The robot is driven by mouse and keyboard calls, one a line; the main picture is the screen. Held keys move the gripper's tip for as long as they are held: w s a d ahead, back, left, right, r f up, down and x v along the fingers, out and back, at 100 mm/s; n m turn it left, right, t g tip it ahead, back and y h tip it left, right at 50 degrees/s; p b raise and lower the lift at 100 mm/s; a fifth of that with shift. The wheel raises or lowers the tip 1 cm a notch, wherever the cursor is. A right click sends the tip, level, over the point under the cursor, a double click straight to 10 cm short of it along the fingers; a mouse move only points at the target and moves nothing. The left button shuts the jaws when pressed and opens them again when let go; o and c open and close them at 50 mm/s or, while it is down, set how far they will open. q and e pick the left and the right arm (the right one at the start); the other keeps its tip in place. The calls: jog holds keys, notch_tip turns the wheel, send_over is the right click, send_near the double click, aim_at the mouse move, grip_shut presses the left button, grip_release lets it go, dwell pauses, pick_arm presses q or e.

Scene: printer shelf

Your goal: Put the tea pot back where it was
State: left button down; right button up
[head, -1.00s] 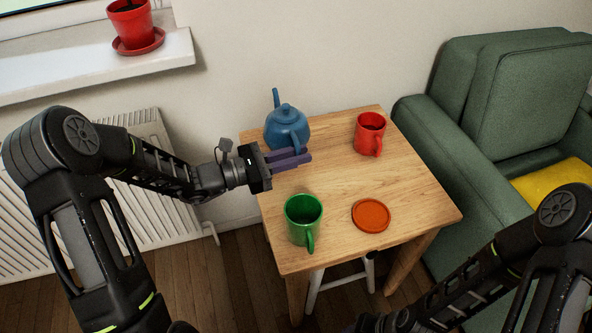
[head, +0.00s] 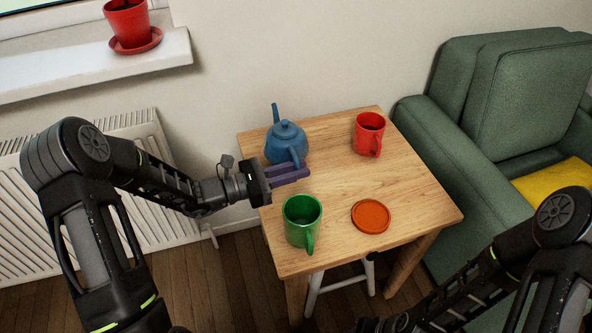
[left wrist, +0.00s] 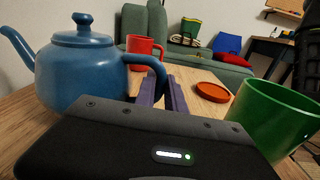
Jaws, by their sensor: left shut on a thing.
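The blue tea pot (head: 286,141) stands upright at the back left of the wooden table (head: 415,190), its spout pointing to the back. In the left wrist view the tea pot (left wrist: 80,68) is at the left, with its handle reaching toward the purple fingers. My left gripper (head: 291,174) is at the near side of the pot, shut on its handle; the fingers also show in the left wrist view (left wrist: 163,92). Whether the pot's base touches the table is hard to tell. My right gripper is out of the head view; only my right arm shows at lower right.
A green mug (head: 302,222) stands close in front of the left gripper. An orange coaster (head: 371,216) lies at the table's front right, and a red mug (head: 369,134) stands at the back right. The table's middle is clear. A green armchair (head: 440,140) adjoins the right side.

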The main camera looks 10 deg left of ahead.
pick_arm(q)
jog(key=c, duration=1.4)
grip_release()
jog(key=p+v, duration=0.1)
jog(key=v, duration=1.1)
